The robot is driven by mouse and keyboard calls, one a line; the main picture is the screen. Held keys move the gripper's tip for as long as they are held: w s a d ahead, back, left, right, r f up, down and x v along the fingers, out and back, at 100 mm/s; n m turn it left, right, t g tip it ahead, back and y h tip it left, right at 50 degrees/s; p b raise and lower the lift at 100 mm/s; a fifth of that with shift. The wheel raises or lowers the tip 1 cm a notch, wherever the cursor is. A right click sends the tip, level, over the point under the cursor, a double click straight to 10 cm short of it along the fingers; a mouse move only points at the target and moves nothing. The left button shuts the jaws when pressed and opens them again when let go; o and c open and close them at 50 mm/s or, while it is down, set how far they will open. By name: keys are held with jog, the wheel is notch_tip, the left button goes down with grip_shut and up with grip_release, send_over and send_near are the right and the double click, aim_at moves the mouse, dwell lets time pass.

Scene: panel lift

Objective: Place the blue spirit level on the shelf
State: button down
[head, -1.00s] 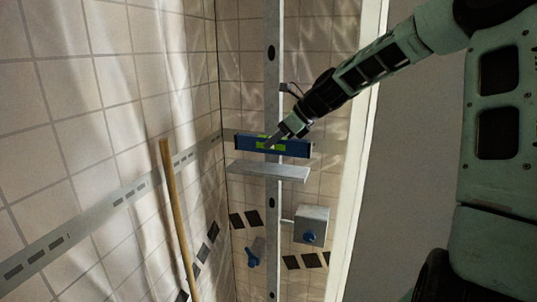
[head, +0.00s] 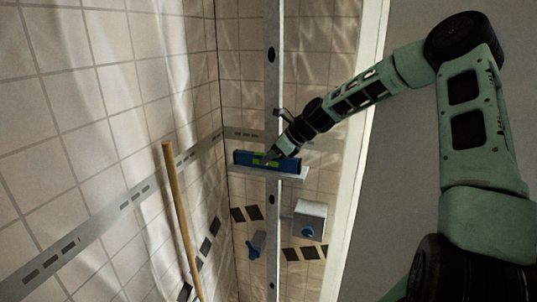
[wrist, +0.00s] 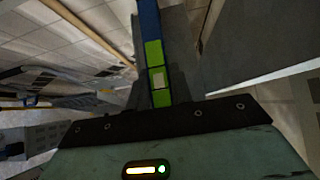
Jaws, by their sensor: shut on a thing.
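The blue spirit level (head: 288,164) with green windows lies lengthwise along the grey shelf (head: 300,176), right over its top. Only the shelf's front edge and right end show beneath it. I cannot tell whether the level touches the shelf or hovers just above. My gripper (head: 267,160) is shut on the level near its green middle, reaching in from the upper right. In the wrist view the level (wrist: 150,22) runs upward from the gripper body, and its far end is cut off.
A grey box with a blue knob (head: 310,221) and a blue-handled valve (head: 256,245) are below. A wooden pole (head: 180,215) leans at the left. Tiled walls enclose the corner; a white edge (head: 358,170) stands right.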

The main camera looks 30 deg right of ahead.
jog(key=c, duration=1.3)
grip_release()
jog(key=shift+f, duration=0.1)
jog(key=shift+o, duration=0.2)
